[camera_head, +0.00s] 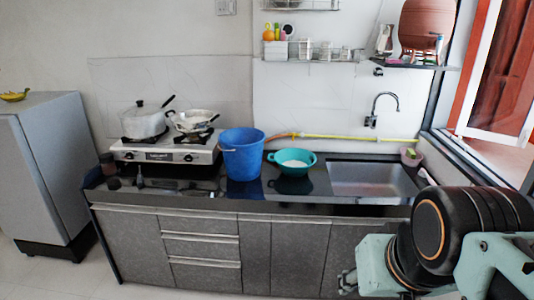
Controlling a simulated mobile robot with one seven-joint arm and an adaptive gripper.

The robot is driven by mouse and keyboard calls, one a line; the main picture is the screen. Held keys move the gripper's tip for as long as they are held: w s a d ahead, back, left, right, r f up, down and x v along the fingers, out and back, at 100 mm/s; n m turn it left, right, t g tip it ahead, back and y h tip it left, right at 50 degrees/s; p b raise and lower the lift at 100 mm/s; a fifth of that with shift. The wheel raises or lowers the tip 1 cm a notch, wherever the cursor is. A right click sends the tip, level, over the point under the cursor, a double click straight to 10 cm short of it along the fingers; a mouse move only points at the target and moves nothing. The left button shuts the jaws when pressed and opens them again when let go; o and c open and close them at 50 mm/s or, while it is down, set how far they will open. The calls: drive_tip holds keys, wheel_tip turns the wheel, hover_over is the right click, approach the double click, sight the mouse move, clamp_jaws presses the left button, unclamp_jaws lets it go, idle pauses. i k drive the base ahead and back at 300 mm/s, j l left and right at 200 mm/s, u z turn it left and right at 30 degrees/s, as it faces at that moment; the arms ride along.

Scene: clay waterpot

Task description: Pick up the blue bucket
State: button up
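The blue bucket (243,160) stands upright on the black counter, right of the gas stove and left of a teal bowl. My arm comes in from the lower right. Its end, my gripper (347,283), is small and partly hidden by my arm, low in front of the cabinet doors. It is well apart from the bucket, lower and to the right. Whether its fingers are open or shut does not show clearly.
A gas stove (150,154) with a lidded pot (142,124) and a pan (193,122) stands left of the bucket. A teal bowl (293,167) and a sink (371,181) are to its right. A yellow hose (345,137) runs behind. The counter's front strip (250,202) is mostly clear.

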sight(242, 148)
drive_tip(key=i+j, duration=0.2)
drive_tip(key=i, duration=0.3)
drive_tip(key=i+j+u, duration=0.15)
drive_tip(key=i, duration=0.3)
drive_tip(key=i+j, duration=0.25)
drive_tip(key=i, duration=0.25)
drive_tip(key=i+u, duration=0.2)
drive_tip(key=i, duration=0.65)
drive_tip(key=i+j, duration=0.35)
